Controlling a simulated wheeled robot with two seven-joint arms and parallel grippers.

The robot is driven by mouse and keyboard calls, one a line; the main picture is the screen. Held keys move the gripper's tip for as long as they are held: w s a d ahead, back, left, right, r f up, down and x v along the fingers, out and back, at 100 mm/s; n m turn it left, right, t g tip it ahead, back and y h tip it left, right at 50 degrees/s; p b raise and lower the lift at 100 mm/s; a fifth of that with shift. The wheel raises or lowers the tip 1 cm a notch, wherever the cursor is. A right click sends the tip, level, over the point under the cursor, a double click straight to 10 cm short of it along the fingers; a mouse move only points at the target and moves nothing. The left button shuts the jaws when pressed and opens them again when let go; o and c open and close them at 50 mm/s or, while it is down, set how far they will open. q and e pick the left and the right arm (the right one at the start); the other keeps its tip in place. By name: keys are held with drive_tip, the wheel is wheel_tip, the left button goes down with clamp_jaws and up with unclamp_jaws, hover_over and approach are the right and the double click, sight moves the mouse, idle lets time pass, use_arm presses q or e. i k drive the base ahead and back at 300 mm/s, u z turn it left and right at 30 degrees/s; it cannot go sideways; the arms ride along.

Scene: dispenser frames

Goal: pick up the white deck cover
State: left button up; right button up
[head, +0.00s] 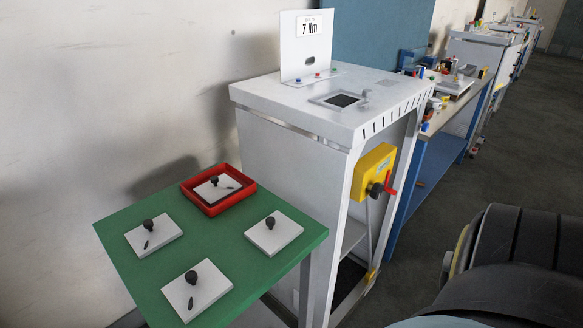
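Several white square plates with black knobs, which look like deck covers, are on the green table (118,222). A third white plate (284,236) at the right shows the knob but no slot. Another slotted white plate (208,191) lies inside a red tray (239,197) at the back. I cannot tell from the view which one the task means. Neither of my grippers is in view.
A white cabinet (290,150) with a dark square opening (343,100) in its top stands behind the table. An upright sign (306,45) reads 7 Nm. A yellow box (372,170) with a red handle is on its side. A cluttered blue workbench (425,165) stands beyond.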

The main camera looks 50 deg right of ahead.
sight(274, 232)
drive_tip(key=u, duration=0.05)
drive_tip(key=k, duration=0.4)
drive_tip(key=z, duration=0.75)
